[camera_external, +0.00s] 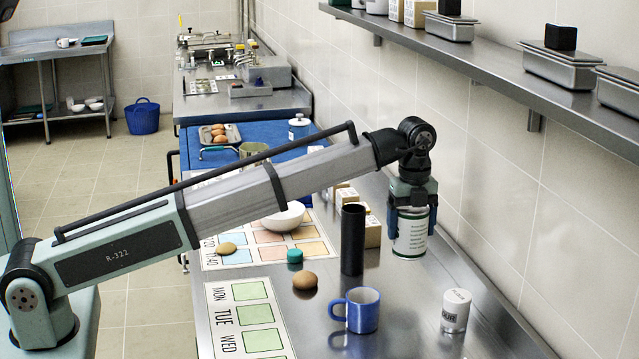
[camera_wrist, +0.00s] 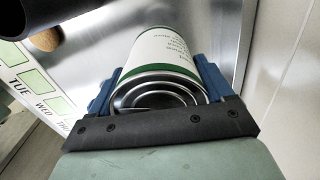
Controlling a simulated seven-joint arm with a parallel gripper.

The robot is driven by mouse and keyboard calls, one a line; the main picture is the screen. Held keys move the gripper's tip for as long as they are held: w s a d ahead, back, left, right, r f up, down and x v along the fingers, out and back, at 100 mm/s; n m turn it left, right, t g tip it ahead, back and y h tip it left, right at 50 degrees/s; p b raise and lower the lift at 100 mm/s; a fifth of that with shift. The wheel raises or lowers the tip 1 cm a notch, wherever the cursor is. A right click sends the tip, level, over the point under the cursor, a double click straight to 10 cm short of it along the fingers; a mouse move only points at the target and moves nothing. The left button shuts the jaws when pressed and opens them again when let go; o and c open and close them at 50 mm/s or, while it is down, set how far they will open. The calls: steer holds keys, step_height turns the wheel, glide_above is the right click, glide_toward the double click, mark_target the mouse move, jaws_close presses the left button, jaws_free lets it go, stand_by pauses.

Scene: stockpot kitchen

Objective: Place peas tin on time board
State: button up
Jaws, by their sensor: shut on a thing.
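A white tin with green bands and small print (camera_external: 409,238), which I take to be the peas tin, is held upright above the steel counter. My gripper (camera_external: 411,222) is shut on it, with a blue finger on each side. In the wrist view the tin (camera_wrist: 165,55) shows its ringed metal end between the fingers. The time board (camera_external: 238,257), a white sheet with coloured cells and printed times, lies on the counter left of the tin. A white bowl (camera_external: 284,216) and a tan round piece (camera_external: 226,248) are on it. My arm hides part of the board.
A tall black cylinder (camera_external: 352,240) stands between the board and the tin. A teal piece (camera_external: 294,256), brown egg (camera_external: 305,280), blue mug (camera_external: 361,309) and white canister (camera_external: 456,310) are nearer. A weekday board (camera_external: 222,318) lies front left. Small boxes (camera_external: 372,231) stand behind the cylinder.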

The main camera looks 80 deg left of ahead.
steer(key=shift+r, duration=0.65)
steer(key=s+a+n, duration=0.2)
steer(key=s+a, duration=0.2)
steer(key=a, duration=0.7)
steer(key=s+a+n, duration=0.1)
steer(key=s+a, duration=0.2)
steer(key=a, duration=0.8)
steer(key=s+a+n, duration=0.2)
steer(key=s+a, duration=0.2)
steer(key=a, duration=0.7)
steer(key=s+a+n, duration=0.3)
steer(key=s+a, duration=1.6)
steer(key=s, duration=0.4)
steer(key=shift+s+d+f+m, duration=0.35)
steer(key=shift+f+m, duration=0.6)
steer(key=shift+f, duration=0.65)
steer(key=shift+s+d+f+m, duration=0.3)
steer(key=shift+f+m, duration=0.6)
steer(key=shift+f, duration=0.75)
steer(key=shift+s+d+f+m, duration=0.35)
steer(key=shift+f+m, duration=0.6)
steer(key=shift+f, duration=0.65)
steer(key=shift+f, duration=0.15)
